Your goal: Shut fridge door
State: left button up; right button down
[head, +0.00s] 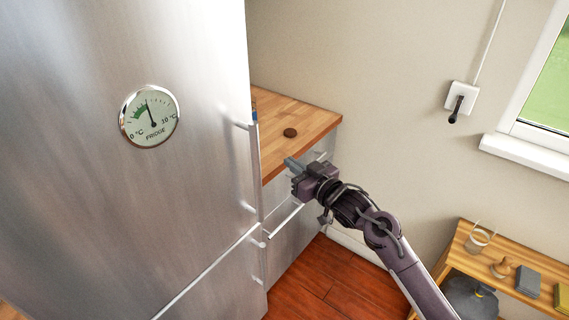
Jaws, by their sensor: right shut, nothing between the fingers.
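The steel fridge door (190,190) fills the left of the head view, with a round dial marked FRIDGE (149,117) on it. Its upright bar handle (256,170) is along the right edge. The door looks about flush with the lower steel door (215,290), and I see no clear gap at the seam. Its hinge side is outside the view. My right gripper (291,163) is shut and empty, to the right of the handle and apart from it, in front of the wooden counter. My left gripper is not in view.
A low wooden shelf (530,262) with small items stands lower right. Red-brown floor (335,285) lies between.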

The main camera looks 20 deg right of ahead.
jog(key=shift+d+b+v, duration=0.25)
jog(key=shift+b+v, duration=0.05)
jog(key=shift+v, duration=0.9)
jog(key=shift+d+b+v, duration=0.25)
jog(key=shift+v, duration=0.95)
jog(key=shift+r, duration=0.1)
jog(key=shift+w, duration=0.1)
